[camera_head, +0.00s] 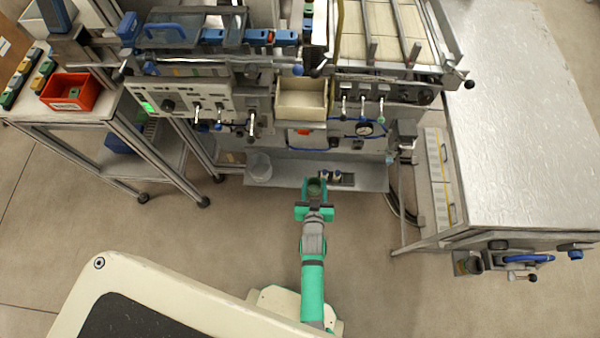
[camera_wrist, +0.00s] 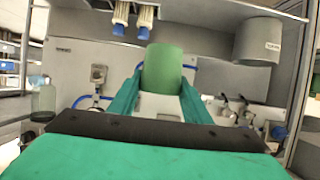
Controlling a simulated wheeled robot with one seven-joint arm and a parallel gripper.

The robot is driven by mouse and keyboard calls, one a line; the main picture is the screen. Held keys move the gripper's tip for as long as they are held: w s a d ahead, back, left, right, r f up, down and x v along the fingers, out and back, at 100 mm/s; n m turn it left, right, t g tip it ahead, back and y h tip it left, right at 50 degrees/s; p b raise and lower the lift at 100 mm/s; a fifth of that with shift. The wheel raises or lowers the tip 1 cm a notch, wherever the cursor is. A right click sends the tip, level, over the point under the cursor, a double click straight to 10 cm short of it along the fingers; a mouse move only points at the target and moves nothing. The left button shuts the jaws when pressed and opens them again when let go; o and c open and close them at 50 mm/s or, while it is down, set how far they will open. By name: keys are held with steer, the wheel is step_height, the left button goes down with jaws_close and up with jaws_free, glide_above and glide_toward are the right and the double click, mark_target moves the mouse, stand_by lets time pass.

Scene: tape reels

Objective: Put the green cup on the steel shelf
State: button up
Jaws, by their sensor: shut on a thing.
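The green cup (camera_head: 315,186) is between the fingers of my gripper (camera_head: 315,192), near the front edge of the steel shelf (camera_head: 285,175). In the wrist view, which looks upside down, my gripper's green fingers (camera_wrist: 162,82) are shut on both sides of the green cup (camera_wrist: 162,62). The shelf (camera_wrist: 195,32) shows along the top there. The cup appears apart from the things on the shelf. I cannot tell exactly how high it is held or whether it touches the shelf.
A grey bucket (camera_head: 259,166) stands at the shelf's left. The machine front with levers and a gauge (camera_head: 365,128) rises behind.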

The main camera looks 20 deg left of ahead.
steer(key=shift+w+a+f, duration=4.1)
steer(key=shift+a+f, duration=0.05)
steer(key=shift+f, duration=0.1)
steer(key=shift+w+f, duration=0.1)
steer(key=shift+w+f, duration=0.1)
steer(key=shift+f, duration=0.45)
steer(key=shift+a+f, duration=0.1)
steer(key=shift+f, duration=1.05)
steer(key=shift+f, duration=0.15)
